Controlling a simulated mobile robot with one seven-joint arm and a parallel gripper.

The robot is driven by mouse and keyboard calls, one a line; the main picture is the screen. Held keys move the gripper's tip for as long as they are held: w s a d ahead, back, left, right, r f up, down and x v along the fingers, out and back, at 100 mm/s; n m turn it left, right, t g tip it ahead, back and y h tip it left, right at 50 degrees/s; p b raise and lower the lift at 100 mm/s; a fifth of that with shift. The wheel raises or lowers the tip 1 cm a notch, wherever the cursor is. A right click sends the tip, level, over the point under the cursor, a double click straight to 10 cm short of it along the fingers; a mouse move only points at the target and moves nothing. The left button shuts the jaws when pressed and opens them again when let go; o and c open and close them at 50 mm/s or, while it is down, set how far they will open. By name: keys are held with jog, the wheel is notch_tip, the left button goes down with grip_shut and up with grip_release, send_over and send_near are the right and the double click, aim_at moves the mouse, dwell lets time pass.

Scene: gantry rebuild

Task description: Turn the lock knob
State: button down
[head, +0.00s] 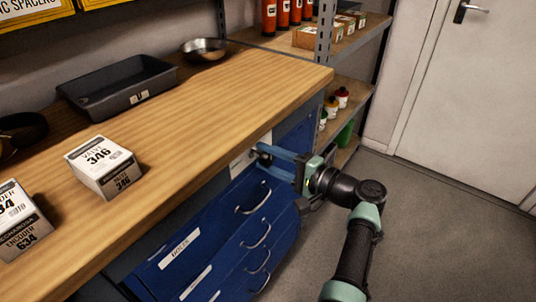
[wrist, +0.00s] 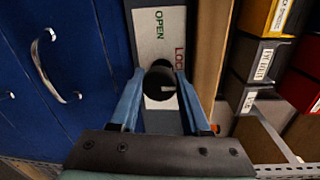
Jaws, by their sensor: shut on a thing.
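The lock knob (wrist: 158,84) is black and round, with a pale pointer mark on its right side in the wrist view. It sits on a white plate (wrist: 152,30) with the green word OPEN and a red word, partly hidden, that starts LOC.
The wooden worktop (head: 210,105) overhangs close above my gripper. Drawer handles (head: 254,198) stick out below it. A shelf rack (head: 345,115) with bottles and boxes stands to the right. Boxes (head: 103,167) and a black tray (head: 118,87) lie on the worktop. The floor at right is clear.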

jog(key=shift+d, duration=0.1)
dwell(0.4)
jog(key=shift+c, duration=1.9)
grip_release()
jog(key=shift+f, duration=0.1)
